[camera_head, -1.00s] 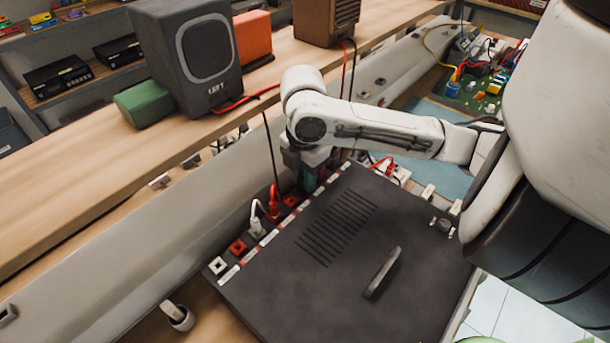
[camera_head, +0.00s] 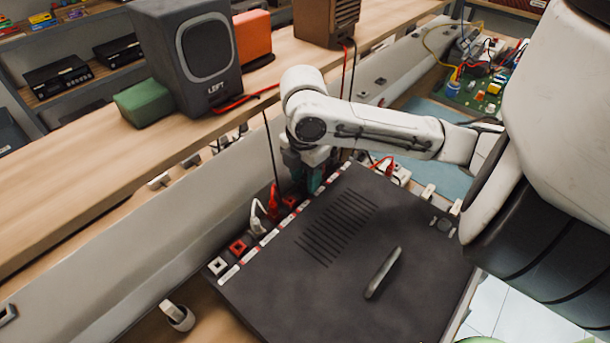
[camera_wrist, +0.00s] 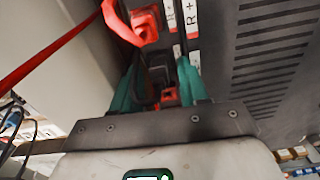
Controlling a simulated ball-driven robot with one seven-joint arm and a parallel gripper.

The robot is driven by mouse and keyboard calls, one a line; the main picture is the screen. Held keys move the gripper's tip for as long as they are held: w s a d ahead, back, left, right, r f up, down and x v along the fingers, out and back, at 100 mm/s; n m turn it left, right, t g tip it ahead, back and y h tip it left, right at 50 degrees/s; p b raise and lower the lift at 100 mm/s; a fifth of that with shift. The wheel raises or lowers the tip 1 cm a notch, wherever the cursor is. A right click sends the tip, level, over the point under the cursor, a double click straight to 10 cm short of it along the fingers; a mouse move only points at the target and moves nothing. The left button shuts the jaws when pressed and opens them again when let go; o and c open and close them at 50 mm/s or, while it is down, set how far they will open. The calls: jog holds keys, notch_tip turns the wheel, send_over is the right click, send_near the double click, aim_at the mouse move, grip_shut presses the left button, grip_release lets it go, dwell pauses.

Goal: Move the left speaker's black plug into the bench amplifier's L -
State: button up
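The bench amplifier (camera_head: 340,265) is a dark box with a row of sockets along its back edge. My gripper (camera_head: 310,183) points down at the far part of that row. In the wrist view its green fingers (camera_wrist: 158,80) stand on either side of a dark piece. I cannot tell whether this is the black plug or whether they grip it. A red plug (camera_head: 273,207) and a white plug (camera_head: 257,224) stand in the row. A white socket (camera_head: 217,265) and a red socket (camera_head: 237,246) at the near end look empty. The left speaker (camera_head: 190,60) stands on the shelf.
A black cable (camera_head: 270,150) hangs from the shelf (camera_head: 90,190) behind the row. A red cable (camera_wrist: 50,48) crosses the wrist view's upper left. The label R + (camera_wrist: 191,18) shows near my fingers. A pale rail (camera_head: 100,265) runs behind the amplifier.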

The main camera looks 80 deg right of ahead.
jog(key=shift+o, duration=0.5)
notch_tip(320, 180, up, 16)
jog(key=p, duration=0.5)
dwell(0.6)
